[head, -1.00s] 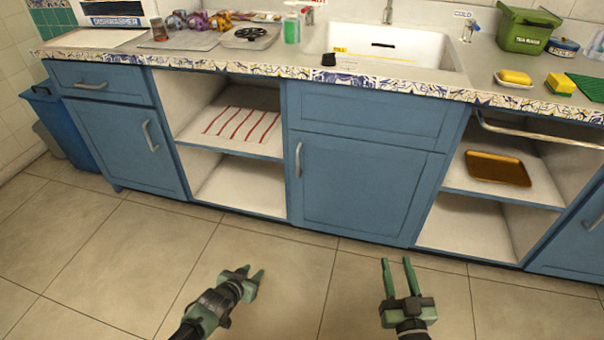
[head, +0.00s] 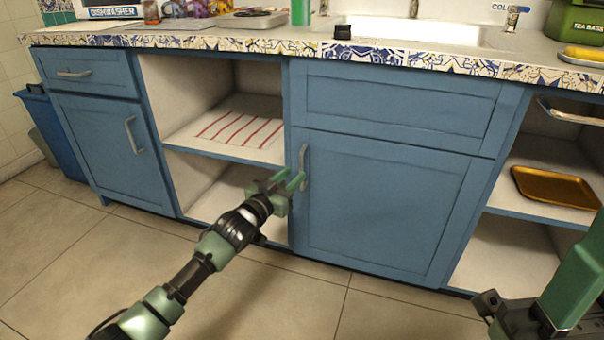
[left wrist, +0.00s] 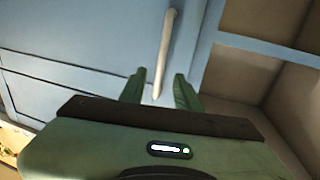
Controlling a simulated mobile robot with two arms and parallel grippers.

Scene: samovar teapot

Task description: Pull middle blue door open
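The middle blue door (head: 385,205) is closed, under the sink, with a pale vertical bar handle (head: 304,167) at its left edge. My left gripper (head: 290,182) is at the handle's lower part, its green fingers apart. In the left wrist view the fingers (left wrist: 159,92) are open, and the end of the handle (left wrist: 166,50) lies between them or just ahead of them. I cannot tell whether they touch it. Part of my right arm (head: 575,285) shows at the lower right; its fingertips are not in view.
An open shelf with a striped cloth (head: 240,128) is left of the door. Another open shelf with a brown tray (head: 555,187) is right of it. A tiled counter edge (head: 420,62) runs above. The floor (head: 265,300) before the door is clear.

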